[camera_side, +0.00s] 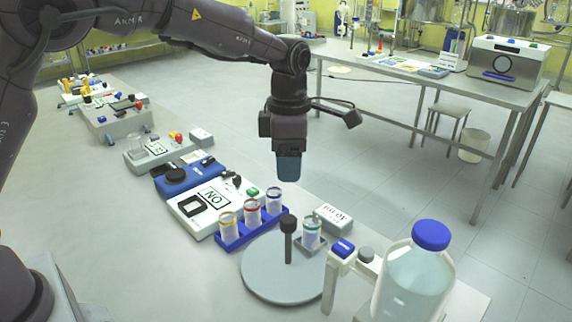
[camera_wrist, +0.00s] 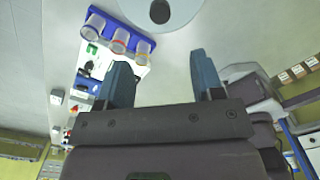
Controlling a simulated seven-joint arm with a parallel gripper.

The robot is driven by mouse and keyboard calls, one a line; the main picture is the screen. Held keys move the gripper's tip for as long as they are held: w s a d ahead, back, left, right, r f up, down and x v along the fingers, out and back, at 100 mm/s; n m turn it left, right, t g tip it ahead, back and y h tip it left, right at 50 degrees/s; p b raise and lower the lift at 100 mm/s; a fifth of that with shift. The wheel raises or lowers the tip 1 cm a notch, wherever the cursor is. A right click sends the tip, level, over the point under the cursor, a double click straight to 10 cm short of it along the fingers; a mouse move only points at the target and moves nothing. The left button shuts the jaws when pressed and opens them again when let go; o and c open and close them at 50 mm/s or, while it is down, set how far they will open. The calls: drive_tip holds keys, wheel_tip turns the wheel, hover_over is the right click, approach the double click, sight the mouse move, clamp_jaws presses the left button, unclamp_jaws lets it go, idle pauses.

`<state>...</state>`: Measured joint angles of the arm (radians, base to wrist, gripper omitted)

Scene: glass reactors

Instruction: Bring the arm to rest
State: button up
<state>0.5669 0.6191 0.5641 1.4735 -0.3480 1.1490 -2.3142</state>
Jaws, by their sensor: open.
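My gripper (camera_side: 288,167) hangs pointing down above the bench, to the right of the row of devices and above the level of the vials. In the wrist view my gripper (camera_wrist: 164,82) shows two blue fingers spread wide with nothing between them. The fingertips touch nothing. A blue rack (camera_side: 232,243) with three vials, banded yellow, red and blue, stands below and to the left of my gripper. The rack (camera_wrist: 99,12) also shows at the top left of the wrist view.
A white device (camera_side: 200,206) and a blue device (camera_side: 183,180) are behind the rack. The floor behind my gripper is open.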

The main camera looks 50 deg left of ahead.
drive_tip(key=s+a+r+m+t, duration=0.2)
drive_tip(key=s+r+m, duration=0.1)
drive_tip(key=s+m, duration=0.5)
drive_tip(key=s+a+r+m+t, duration=0.1)
drive_tip(key=s+a+r+m, duration=0.2)
drive_tip(key=s+m, duration=0.6)
drive_tip(key=s+a+r+m+t, duration=0.2)
drive_tip(key=s+a+r+m, duration=0.1)
drive_tip(key=s+m, duration=0.6)
drive_tip(key=shift+a+r+m+t, duration=0.3)
drive_tip(key=shift+r+m, duration=0.2)
drive_tip(key=shift+m, duration=0.1)
